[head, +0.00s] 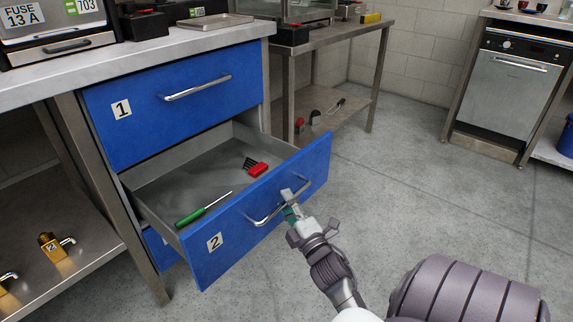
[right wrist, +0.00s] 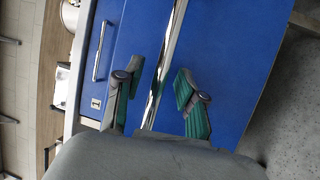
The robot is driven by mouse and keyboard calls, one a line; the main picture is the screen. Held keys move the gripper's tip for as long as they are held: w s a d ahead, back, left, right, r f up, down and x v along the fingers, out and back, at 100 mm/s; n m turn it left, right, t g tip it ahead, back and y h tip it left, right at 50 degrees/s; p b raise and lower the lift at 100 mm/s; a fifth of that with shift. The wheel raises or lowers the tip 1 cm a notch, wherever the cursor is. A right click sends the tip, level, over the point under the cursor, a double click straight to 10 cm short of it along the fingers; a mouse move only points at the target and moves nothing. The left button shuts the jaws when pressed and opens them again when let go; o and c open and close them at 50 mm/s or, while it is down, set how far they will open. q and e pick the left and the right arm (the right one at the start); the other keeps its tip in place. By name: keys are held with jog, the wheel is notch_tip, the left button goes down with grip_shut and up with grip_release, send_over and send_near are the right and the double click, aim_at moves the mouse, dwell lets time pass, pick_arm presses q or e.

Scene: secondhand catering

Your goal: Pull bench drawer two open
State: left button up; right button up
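Bench drawer two (head: 262,224), blue with a "2" label, stands well out from the bench, and its grey inside shows. Its chrome bar handle (head: 266,217) runs across the front. My right gripper (head: 289,205) is at the handle, near its right part in the head view. In the right wrist view, its two green-padded fingers (right wrist: 158,82) are apart, one on each side of the bar handle (right wrist: 164,62). Gaps show between the pads and the bar, so the fingers are open around it. My left gripper is not in view.
A green screwdriver (head: 203,208) and a red-handled tool (head: 256,167) lie in the drawer. Drawer one (head: 178,103) above is shut. Brass padlock-like items (head: 52,247) sit on the lower shelf at left. The grey floor (head: 420,190) in front is clear.

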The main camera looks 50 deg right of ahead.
jog(key=v, duration=1.1)
jog(key=shift+s, duration=0.25)
jog(key=shift+a, duration=0.1)
